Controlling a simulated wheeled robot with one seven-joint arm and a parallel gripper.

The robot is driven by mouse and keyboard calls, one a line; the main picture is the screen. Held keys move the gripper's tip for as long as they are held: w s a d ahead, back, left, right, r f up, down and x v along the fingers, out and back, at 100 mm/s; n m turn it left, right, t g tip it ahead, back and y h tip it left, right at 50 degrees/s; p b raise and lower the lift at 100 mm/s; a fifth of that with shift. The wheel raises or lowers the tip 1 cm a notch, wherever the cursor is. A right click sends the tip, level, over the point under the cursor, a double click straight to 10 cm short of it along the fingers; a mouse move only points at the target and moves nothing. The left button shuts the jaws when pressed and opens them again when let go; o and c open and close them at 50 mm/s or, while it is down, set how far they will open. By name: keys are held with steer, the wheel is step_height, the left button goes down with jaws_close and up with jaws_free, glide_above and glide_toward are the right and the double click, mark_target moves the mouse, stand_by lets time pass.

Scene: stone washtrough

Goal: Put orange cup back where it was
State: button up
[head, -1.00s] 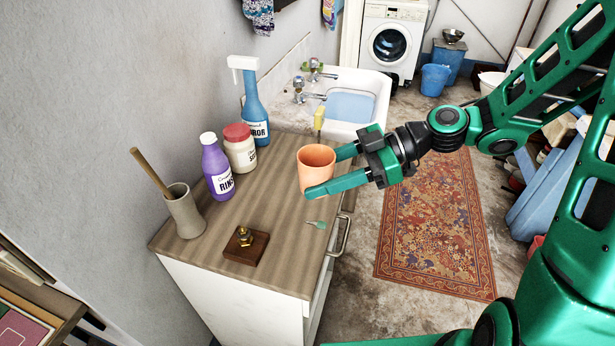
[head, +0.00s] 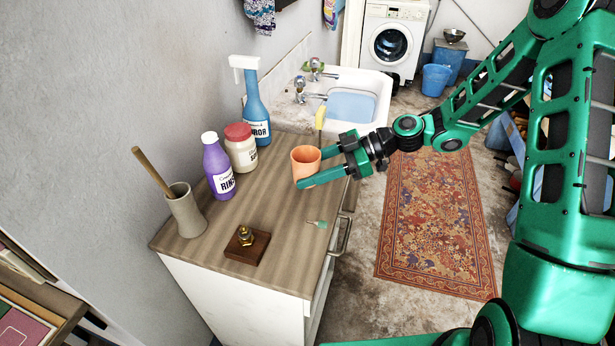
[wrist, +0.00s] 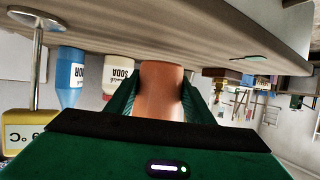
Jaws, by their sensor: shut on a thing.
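The orange cup (head: 304,165) is upright between the fingers of my gripper (head: 313,166), near the right edge of the wooden counter top (head: 284,212). My gripper is shut on the cup, one finger on each side. In the wrist view, which is upside down, the cup (wrist: 161,88) shows between the two green fingers (wrist: 160,98). Its base appears at or very close to the counter surface; I cannot tell whether it touches.
Behind the cup stand a purple bottle (head: 217,170), a red-lidded jar (head: 241,152) and a blue spray bottle (head: 256,112). A beaker (head: 185,212), a brass piece on a wooden block (head: 246,244) and a small green-tipped item (head: 316,223) are nearer. The sink (head: 363,83) lies beyond.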

steer(key=shift+f, duration=1.1)
steer(key=shift+f, duration=0.1)
steer(key=o, duration=1.2)
steer(key=shift+c, duration=0.2)
steer(key=v, duration=1.2)
